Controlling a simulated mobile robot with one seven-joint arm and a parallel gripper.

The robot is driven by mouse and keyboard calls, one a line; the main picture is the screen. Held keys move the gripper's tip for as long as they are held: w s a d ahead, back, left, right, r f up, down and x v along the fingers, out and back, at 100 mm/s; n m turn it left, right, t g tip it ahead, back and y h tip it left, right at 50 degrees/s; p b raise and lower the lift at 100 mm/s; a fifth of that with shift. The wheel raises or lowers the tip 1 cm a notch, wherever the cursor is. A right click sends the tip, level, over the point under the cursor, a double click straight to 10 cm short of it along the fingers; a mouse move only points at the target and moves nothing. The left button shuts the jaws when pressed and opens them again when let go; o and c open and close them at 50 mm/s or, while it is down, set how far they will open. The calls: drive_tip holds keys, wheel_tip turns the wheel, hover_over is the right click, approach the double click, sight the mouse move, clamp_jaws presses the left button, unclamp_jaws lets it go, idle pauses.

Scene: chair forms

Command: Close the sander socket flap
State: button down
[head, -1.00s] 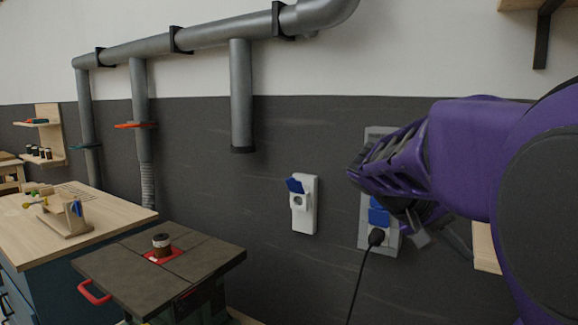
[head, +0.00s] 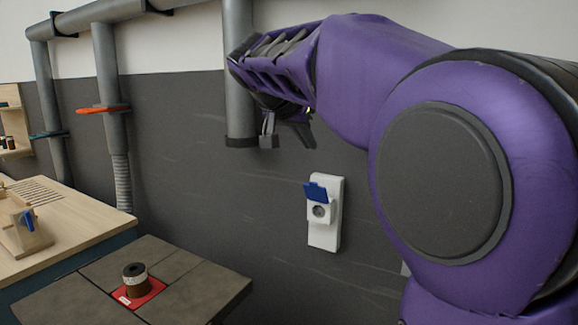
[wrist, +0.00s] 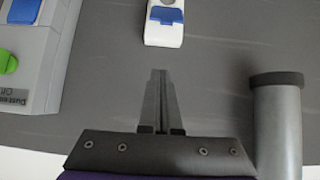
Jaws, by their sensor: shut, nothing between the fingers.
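The white wall socket (head: 324,232) is on the dark lower wall, right of centre in the head view. Its blue flap (head: 317,192) stands raised, and the round outlet below it is exposed. My gripper (head: 270,135) is up and to the left of the socket in the head view, apart from it. In the wrist view the socket (wrist: 163,36) with its blue flap (wrist: 165,15) is at the top edge, partly cut off. There, my gripper (wrist: 160,75) has its fingers together and empty, pointing toward the socket without touching it.
A grey vertical pipe (head: 237,70) stands beside my gripper; its end (wrist: 277,82) also shows in the wrist view. The sander table (head: 185,275) is low left. The wall around the socket is bare.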

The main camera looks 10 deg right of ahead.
sight(314, 183)
drive_tip(key=x, duration=0.9)
drive_tip(key=shift+w, duration=0.2)
drive_tip(key=shift+s+a+f+b, duration=0.65)
drive_tip(key=shift+s+a+f, duration=0.05)
drive_tip(key=shift+s+f, duration=0.2)
drive_tip(key=shift+s+a+f, duration=0.25)
drive_tip(key=shift+s, duration=0.05)
drive_tip(key=shift+w, duration=0.1)
